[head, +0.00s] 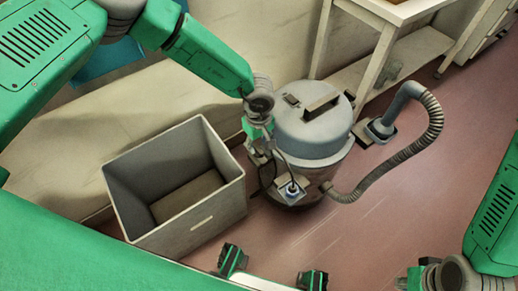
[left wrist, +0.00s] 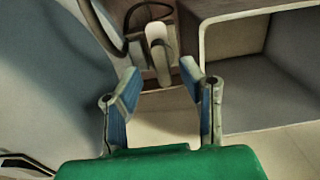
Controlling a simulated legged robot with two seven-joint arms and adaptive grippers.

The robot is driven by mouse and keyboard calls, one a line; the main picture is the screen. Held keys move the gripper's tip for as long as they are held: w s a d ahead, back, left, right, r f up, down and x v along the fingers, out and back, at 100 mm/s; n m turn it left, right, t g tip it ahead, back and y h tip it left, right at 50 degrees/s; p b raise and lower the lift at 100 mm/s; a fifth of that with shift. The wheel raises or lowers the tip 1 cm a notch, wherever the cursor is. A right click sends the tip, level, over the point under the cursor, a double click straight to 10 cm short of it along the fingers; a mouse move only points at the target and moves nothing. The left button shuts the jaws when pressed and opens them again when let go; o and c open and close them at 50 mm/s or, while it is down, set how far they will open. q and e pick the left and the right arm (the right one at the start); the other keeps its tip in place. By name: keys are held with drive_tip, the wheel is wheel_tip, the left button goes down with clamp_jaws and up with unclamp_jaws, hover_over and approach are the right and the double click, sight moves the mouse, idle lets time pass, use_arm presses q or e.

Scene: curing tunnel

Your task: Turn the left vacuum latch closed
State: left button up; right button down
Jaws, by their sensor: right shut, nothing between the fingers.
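The grey vacuum (head: 312,135) stands on the floor with its lid on. My left gripper (head: 258,152) is at the left side of its body, just below the lid rim. In the left wrist view, my left gripper (left wrist: 160,95) is open, with its two blue-padded fingers apart and nothing between them. A pale latch lever (left wrist: 157,48) lies just beyond the fingertips, roughly in line with the gap. In the head view the gripper largely hides this latch. My right gripper (head: 410,281) is shut at the bottom right edge, partly cut off and away from the vacuum.
An open grey bin (head: 190,222) stands left of the vacuum, close to my left gripper; its wall shows in the wrist view (left wrist: 204,45). A ribbed hose (head: 432,125) loops out to the right. A bench (head: 425,45) stands behind.

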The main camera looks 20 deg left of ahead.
use_arm(q)
drive_tip(key=shift+a+f, duration=0.2)
drive_tip(key=shift+f, duration=1)
drive_tip(key=shift+d, duration=0.15)
clamp_jaws()
